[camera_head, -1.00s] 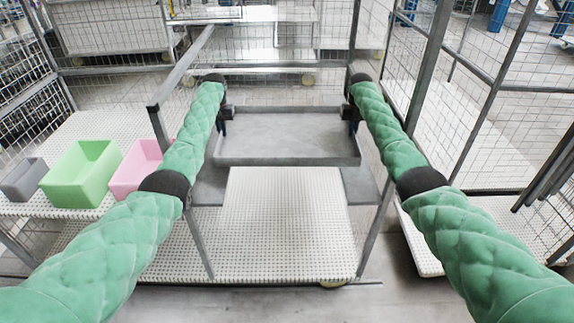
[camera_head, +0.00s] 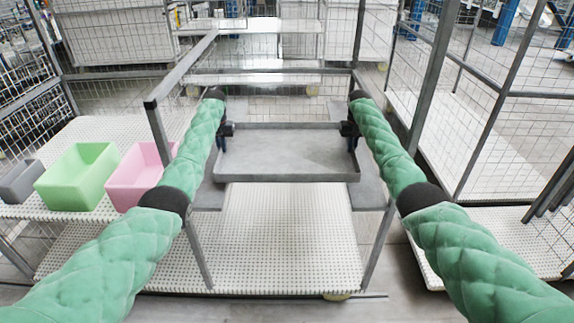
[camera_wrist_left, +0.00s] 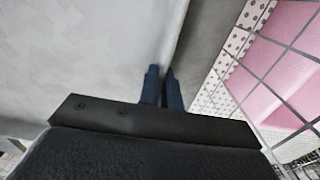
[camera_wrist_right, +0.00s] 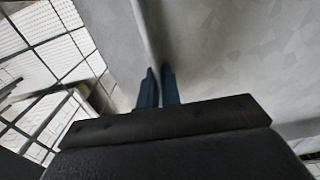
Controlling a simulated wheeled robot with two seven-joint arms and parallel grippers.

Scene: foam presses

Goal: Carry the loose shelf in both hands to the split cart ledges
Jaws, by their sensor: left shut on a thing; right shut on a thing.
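The loose shelf (camera_head: 287,155) is a flat grey tray with a low rim, held roughly level inside the cart frame. My left gripper (camera_head: 224,131) is shut on its left rim; the blue fingers pinch the rim in the left wrist view (camera_wrist_left: 164,80). My right gripper (camera_head: 350,130) is shut on its right rim, which also shows in the right wrist view (camera_wrist_right: 156,80). The split ledges show as a grey left ledge (camera_head: 209,197) and a grey right ledge (camera_head: 369,192), extending under the shelf's sides. Whether shelf and ledges touch cannot be told.
The cart's perforated white lower deck (camera_head: 275,240) is bare. Grey posts and rails frame the shelf, with a front-left post (camera_head: 158,130) near my left arm. Green (camera_head: 78,176), pink (camera_head: 138,178) and grey (camera_head: 20,182) bins stand left. A mesh cage cart stands right.

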